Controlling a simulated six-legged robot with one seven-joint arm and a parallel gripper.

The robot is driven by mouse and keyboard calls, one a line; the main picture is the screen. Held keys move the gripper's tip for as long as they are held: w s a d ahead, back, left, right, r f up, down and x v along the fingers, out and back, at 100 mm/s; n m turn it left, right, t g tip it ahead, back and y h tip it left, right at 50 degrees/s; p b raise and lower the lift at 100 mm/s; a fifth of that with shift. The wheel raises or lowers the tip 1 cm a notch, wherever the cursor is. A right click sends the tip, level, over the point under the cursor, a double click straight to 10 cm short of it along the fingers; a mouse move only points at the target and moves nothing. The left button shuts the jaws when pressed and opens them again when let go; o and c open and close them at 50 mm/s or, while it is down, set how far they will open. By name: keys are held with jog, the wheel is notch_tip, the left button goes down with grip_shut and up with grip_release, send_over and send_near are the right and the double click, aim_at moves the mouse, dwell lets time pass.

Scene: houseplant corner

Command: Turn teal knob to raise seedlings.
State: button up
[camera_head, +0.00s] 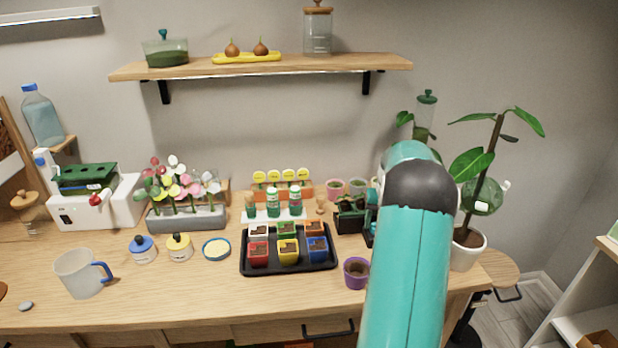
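A small dark box with green seedlings (350,215) stands on the table just left of my arm. Narrow teal and dark parts (371,212) show between this box and my arm. I cannot tell whether they are the knob, its stand or part of my wrist. My teal arm with its dark joint rises through the right of the head view and covers what lies behind it. I cannot make out my gripper's fingers, which seem hidden behind the arm.
A black tray (288,268) of coloured pots and a purple pot (356,272) sit left of my arm. A tall plant in a white pot (467,249) stands close on its right. A wooden shelf (262,68) hangs above. The table's front left is mostly clear around a mug (78,274).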

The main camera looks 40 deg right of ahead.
jog(key=n, duration=0.8)
jog(key=shift+w+g, duration=0.1)
jog(key=shift+g, duration=0.2)
jog(key=shift+r+n, duration=0.35)
jog(key=shift+n, duration=0.15)
notch_tip(320, 180, up, 13)
jog(key=d, duration=0.1)
jog(key=w+a+r, duration=0.1)
jog(key=a+r, duration=0.2)
jog(key=a, duration=0.5)
jog(key=w+a+r+h, duration=0.1)
jog(key=a+r, duration=0.1)
jog(key=a, duration=0.6)
jog(key=w+a+r+t+h, duration=0.1)
jog(key=w+a+r, duration=0.1)
jog(key=a, duration=0.6)
jog(key=shift+a+r, duration=0.2)
jog(key=shift+r, duration=0.6)
jog(key=shift+w, duration=0.1)
